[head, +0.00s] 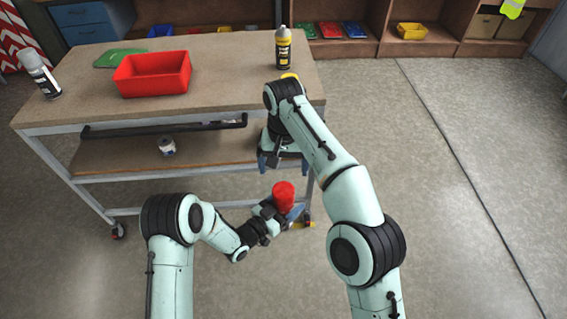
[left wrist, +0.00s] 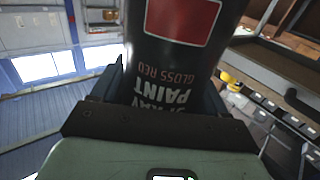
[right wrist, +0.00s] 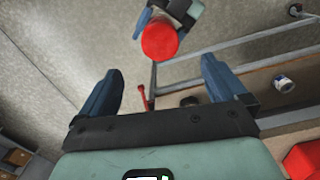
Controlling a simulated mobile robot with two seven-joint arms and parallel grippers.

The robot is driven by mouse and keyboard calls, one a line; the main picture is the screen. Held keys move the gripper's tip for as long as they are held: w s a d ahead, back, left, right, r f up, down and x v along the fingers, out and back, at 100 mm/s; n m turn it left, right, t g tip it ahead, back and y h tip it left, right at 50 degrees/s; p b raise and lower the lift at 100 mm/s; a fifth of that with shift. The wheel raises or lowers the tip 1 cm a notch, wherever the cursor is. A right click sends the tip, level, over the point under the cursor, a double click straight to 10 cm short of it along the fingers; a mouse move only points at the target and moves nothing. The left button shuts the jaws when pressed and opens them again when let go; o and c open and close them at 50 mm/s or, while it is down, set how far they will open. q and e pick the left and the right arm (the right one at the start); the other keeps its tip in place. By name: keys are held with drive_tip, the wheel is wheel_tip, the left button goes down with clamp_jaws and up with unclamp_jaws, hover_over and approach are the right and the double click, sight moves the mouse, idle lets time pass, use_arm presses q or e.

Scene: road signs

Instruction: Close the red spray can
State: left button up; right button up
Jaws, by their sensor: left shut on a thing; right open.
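My left gripper (head: 283,210) is shut on the red spray can, in front of the workbench. In the left wrist view the can's black body (left wrist: 170,55) with a red label and "gloss red" lettering stands between the fingers. In the head view its red top (head: 284,192) shows, and it looks like a cap. The red round end (right wrist: 159,38) also faces the right wrist camera. My right gripper (head: 282,160) is open and empty near the bench's front edge. In the right wrist view the red end lies beyond its open fingers (right wrist: 163,82), apart from them.
The workbench (head: 225,95) carries a red bin (head: 152,75), a white spray can (head: 41,75), a green flat item (head: 118,57) and a black-and-yellow bottle (head: 283,48). A small jar (head: 167,147) stands on its lower shelf. The floor to the right is clear.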

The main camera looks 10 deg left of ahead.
drive_tip(key=shift+r, duration=0.25)
idle(0.4)
drive_tip(key=w+d+f+m+t+y, duration=0.1)
drive_tip(key=w+d+f, duration=0.15)
drive_tip(key=f, duration=0.55)
drive_tip(key=w+d+f+m+t, duration=0.15)
drive_tip(key=d+f, duration=0.25)
drive_tip(key=f, duration=0.4)
drive_tip(key=w+d+f+t+y, duration=0.1)
drive_tip(key=w+d+f, duration=0.2)
drive_tip(key=f, duration=0.5)
drive_tip(key=s+d+f+m+g+y, duration=0.1)
drive_tip(key=s+d+f, duration=0.2)
drive_tip(key=s+f, duration=0.7)
drive_tip(key=s+d+f+g, duration=0.2)
drive_tip(key=s+d+f, duration=0.2)
drive_tip(key=s+f, duration=0.55)
drive_tip(key=s+m+g, duration=0.1)
drive_tip(key=s, duration=1.9)
drive_tip(key=shift+s+d+y, duration=0.3)
drive_tip(key=shift+s+d, duration=0.1)
